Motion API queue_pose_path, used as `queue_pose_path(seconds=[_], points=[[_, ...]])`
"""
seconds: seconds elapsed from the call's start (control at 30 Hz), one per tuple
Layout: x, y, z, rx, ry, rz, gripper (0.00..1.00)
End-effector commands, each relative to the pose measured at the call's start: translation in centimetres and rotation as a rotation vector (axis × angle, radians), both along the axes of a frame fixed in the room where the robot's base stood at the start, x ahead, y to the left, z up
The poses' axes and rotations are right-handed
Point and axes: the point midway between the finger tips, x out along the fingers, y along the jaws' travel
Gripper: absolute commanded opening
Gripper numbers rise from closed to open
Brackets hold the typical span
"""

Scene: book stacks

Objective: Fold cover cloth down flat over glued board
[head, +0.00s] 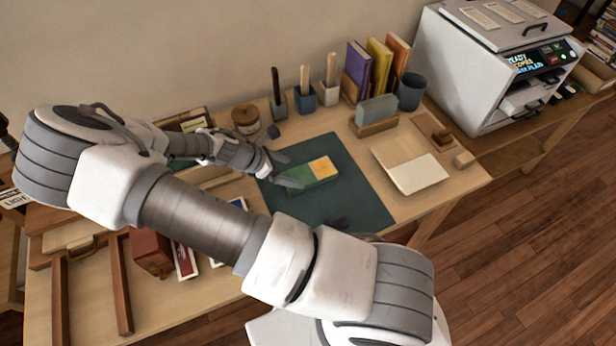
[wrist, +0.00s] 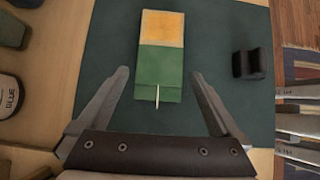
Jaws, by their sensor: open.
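A flat rectangular piece lies on the dark green cutting mat (head: 352,197). Its green part, which looks like the cover cloth (head: 312,174), joins an orange-yellow part (head: 322,167). In the wrist view the green part (wrist: 159,72) is nearer my gripper and the orange-yellow part (wrist: 162,28) is farther away. A thin pale strip (wrist: 157,97) stands at the near edge of the green part. My gripper (wrist: 160,76) is open, its fingers spread on either side of the green part with gaps. I cannot tell its exact height above the mat.
A small black block (wrist: 251,64) sits on the mat to the right in the wrist view. Tool holders, books (head: 378,66) and a grey cup (head: 410,92) line the back. A pale sheet (head: 417,174) lies at right.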

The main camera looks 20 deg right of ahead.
Motion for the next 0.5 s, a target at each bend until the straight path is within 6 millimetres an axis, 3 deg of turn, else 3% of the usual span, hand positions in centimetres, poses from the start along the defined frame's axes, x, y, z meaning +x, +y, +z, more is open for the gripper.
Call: queue_pose_path(seconds=[0.5], points=[[0.01, -0.01, -0.67, 0.000, 0.000, 0.000, 1.00]])
